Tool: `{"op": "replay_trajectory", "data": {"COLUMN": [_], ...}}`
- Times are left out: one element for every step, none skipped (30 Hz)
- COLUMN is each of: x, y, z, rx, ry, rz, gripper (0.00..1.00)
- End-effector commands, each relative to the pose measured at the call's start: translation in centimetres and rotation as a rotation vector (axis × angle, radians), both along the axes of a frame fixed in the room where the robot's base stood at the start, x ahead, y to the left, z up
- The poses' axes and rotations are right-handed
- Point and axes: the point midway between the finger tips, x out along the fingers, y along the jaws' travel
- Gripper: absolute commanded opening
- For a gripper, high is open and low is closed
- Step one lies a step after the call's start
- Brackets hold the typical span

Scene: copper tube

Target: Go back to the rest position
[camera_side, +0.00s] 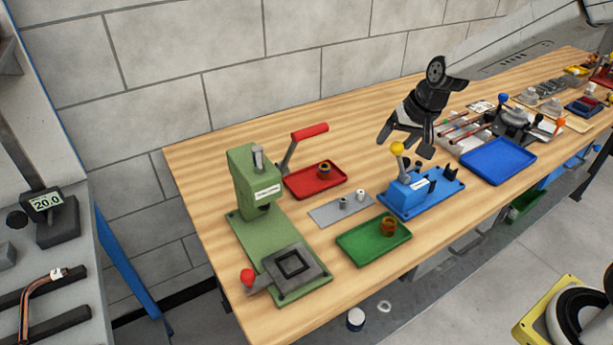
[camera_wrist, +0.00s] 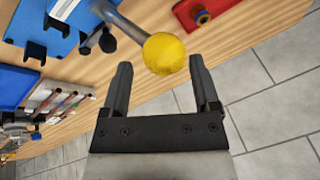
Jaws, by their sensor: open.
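My gripper (camera_side: 407,139) is open and empty above the bench in the side view, its fingers pointing down. It hangs over the blue fixture (camera_side: 408,196), close to the yellow ball knob (camera_side: 397,148) on that fixture's lever. In the wrist view the two fingers of my gripper (camera_wrist: 161,82) stand apart. The yellow knob (camera_wrist: 166,54) shows just beyond the fingertips, with nothing held between them. Whether a finger touches the knob I cannot tell.
A green press (camera_side: 255,195) with a red handle stands on the left. A red tray (camera_side: 315,180) and a green tray (camera_side: 373,240) each hold a copper-coloured ring. A grey plate (camera_side: 325,212) lies between them. A blue tray (camera_side: 498,160) lies right, with more fixtures behind it.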

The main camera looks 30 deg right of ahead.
Motion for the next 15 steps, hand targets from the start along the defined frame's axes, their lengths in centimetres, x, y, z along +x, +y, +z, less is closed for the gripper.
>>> {"op": "replay_trajectory", "data": {"x": [-0.4, -0.6, -0.9, -1.1, -1.3, -1.6, -2.0, -2.3, -3.0, -3.6, -4.4, -5.5, -6.5, -7.6, -9.0], "y": [0.3, 0.4, 0.5, 0.7, 0.8, 1.0, 1.1, 1.3, 1.5, 1.7, 1.8, 1.9, 1.9, 1.9, 1.8], "z": [0.8, 1.2, 1.6, 2.0, 2.4, 2.8, 3.0, 3.3, 3.5, 3.4, 3.1, 2.4, 1.8, 1.0, -0.2], "rx": [-0.045, -0.074, -0.110, -0.137, -0.163, -0.198, -0.224, -0.250, -0.283, -0.304, -0.321, -0.334, -0.336, -0.334, -0.325], "ry": [-0.035, -0.057, -0.085, -0.104, -0.125, -0.151, -0.167, -0.185, -0.203, -0.209, -0.208, -0.194, -0.174, -0.149, -0.106], "rz": [0.054, 0.086, 0.129, 0.161, 0.193, 0.237, 0.270, 0.305, 0.349, 0.382, 0.409, 0.438, 0.452, 0.462, 0.467], "gripper": [0.78, 0.78, 0.78, 0.78, 0.78, 0.78, 0.78, 0.78, 0.78, 0.78, 0.78, 0.78, 0.78, 0.78, 0.78]}}
